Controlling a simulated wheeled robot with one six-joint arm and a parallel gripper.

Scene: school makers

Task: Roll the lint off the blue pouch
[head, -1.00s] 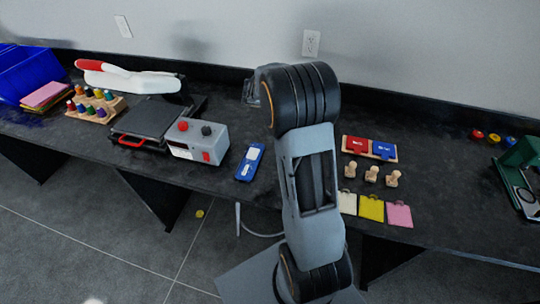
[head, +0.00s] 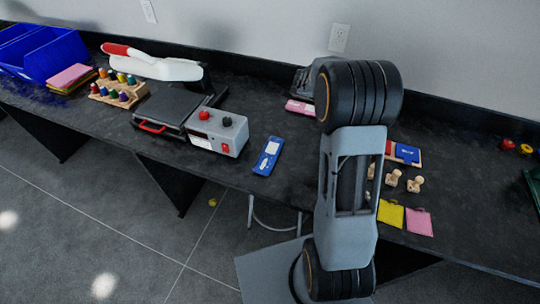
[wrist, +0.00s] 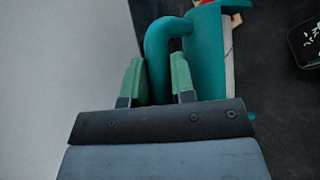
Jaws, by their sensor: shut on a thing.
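In the wrist view my gripper (wrist: 155,82) has its green fingers closed around the curved teal handle (wrist: 163,42) of a tool. A broader teal part (wrist: 204,60) stands beside the handle; I take this tool for the lint roller, but its roller is not clearly visible. In the head view my arm hides the gripper and the tool. I cannot pick out the blue pouch with certainty. A flat yellow piece (head: 390,213) and a flat pink piece (head: 419,221), perhaps pouches, lie at the table's front edge, partly beside my arm.
A blue flat item with white patches (head: 268,155) lies left of my arm. A grey control box (head: 217,131), a press (head: 168,107) and blue bins (head: 52,55) stand further left. Wooden stamps (head: 414,184) and a red-and-blue set (head: 407,153) are right of my arm. A dark tray (wrist: 306,42) shows in the wrist view.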

